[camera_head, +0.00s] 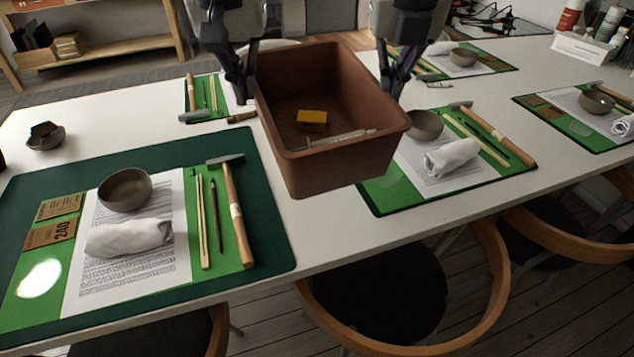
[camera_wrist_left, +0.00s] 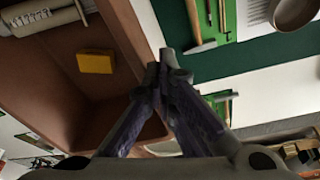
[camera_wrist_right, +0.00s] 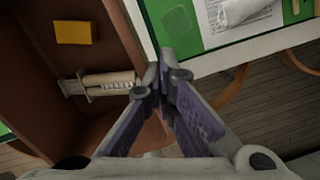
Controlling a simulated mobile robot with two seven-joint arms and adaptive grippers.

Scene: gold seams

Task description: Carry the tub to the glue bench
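The tub (camera_head: 345,158) is a brown, open-topped rectangular box, held up over the long white table in the head view. Inside it lie a yellow block (camera_head: 312,121) and a pale tube-like tool (camera_wrist_right: 108,82) with printed marks. My left gripper (camera_head: 243,92) is at the tub's left wall, its fingers closed on the rim; the left wrist view shows this wall (camera_wrist_left: 134,50) at the fingertips. My right gripper (camera_head: 394,88) is closed on the opposite wall (camera_wrist_right: 125,35). The glue bench cannot be told for certain.
The white table (camera_head: 285,183) carries several place settings with green mats, bowls, hammers and cloths; the nearest is a dark green mat (camera_head: 272,235) at left. Chairs (camera_head: 400,290) line the front edge. Bottles (camera_head: 610,22) stand far right. A wooden shelf (camera_head: 95,45) is far left.

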